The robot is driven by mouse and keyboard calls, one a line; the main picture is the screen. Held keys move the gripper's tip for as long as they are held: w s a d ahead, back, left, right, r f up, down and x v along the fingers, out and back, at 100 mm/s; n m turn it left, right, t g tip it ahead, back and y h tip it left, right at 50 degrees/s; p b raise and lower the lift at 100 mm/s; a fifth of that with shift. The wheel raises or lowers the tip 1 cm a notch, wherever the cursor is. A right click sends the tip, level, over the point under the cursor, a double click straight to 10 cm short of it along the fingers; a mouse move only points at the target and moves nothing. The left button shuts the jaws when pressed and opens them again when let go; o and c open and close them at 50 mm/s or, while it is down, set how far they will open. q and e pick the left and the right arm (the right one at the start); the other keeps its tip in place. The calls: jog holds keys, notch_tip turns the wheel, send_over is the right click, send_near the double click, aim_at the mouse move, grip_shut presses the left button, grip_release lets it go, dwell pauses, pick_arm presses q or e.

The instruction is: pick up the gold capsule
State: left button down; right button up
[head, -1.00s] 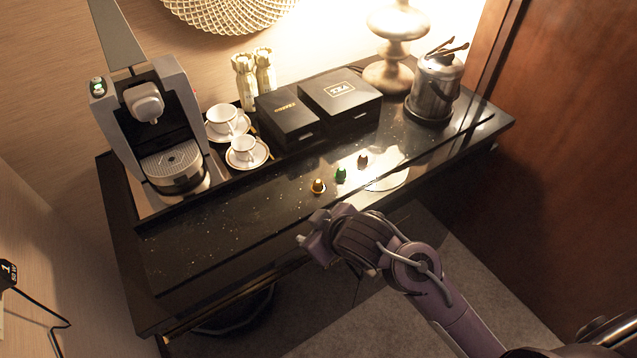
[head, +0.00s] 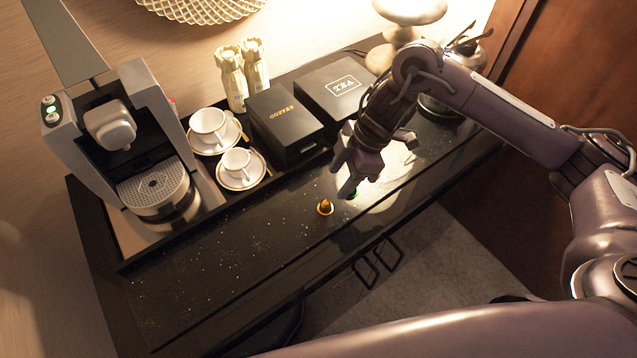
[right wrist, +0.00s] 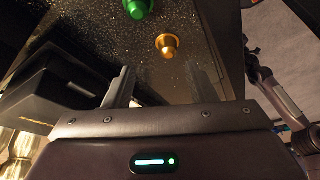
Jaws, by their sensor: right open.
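The gold capsule (head: 325,208) stands on the black counter (head: 235,235), near its front edge. In the right wrist view it (right wrist: 167,46) shows beyond the fingertips, sideways between the two fingers. My right gripper (head: 377,168) is above the counter, just right of the gold capsule in the head view, open and apart from it. Its open fingers also show in the right wrist view (right wrist: 162,85) with nothing between them. A green capsule (right wrist: 138,8) is beside the gold one; in the head view a finger mostly hides it. The left gripper is out of view.
A coffee machine (head: 125,140) stands at the left, with two white cups (head: 209,122) (head: 236,160) on saucers beside it. Black coffee (head: 283,122) and tea (head: 340,88) boxes stand behind the capsules. The front left of the counter is clear.

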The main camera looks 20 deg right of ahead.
aim_at(327, 202)
jog(key=s+a+f, duration=0.2)
jog(key=shift+s+f, duration=0.15)
jog(key=shift+f, duration=0.2)
jog(key=f, duration=0.1)
jog(key=w+f, duration=0.1)
jog(key=shift+a+f, duration=0.35)
jog(key=shift+w+a+f, duration=0.1)
jog(key=shift+a+f, duration=0.1)
jog(key=shift+f, duration=0.25)
jog(key=c, duration=0.9)
jog(key=shift+c, duration=1)
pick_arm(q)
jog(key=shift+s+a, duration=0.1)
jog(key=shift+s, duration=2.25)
pick_arm(e)
grip_shut()
